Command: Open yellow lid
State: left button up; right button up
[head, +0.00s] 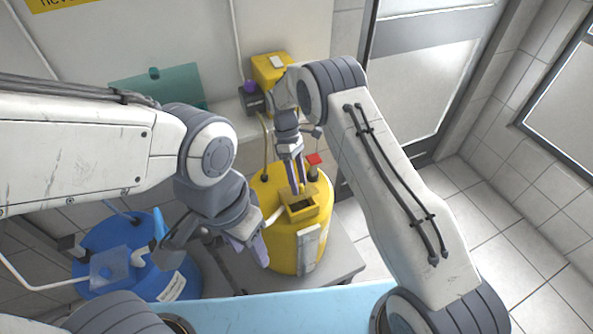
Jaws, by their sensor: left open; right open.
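A yellow tank (272,240) stands at the centre of the head view. On its top is a small yellow box-shaped port (300,208) with a dark recess in its upper face. I cannot tell which part is the lid or how it stands. My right gripper (294,184) comes down from behind the port, open, its fingertips close above the port's back edge. Whether they touch it is unclear. My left gripper (256,246) is open and empty-looking at the tank's left front side, lower than the port, its fingers partly hidden by its own wrist.
A blue tank (125,240) with pipes stands at the left, partly behind my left arm. A yellow pump unit (272,68) is on the back wall. A red valve (314,159) sits behind the port. Tiled floor (480,230) is free at the right.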

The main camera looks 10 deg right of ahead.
jog(key=b+v, duration=0.1)
jog(key=v, duration=0.9)
jog(key=shift+b, duration=0.4)
jog(key=shift+c, duration=0.3)
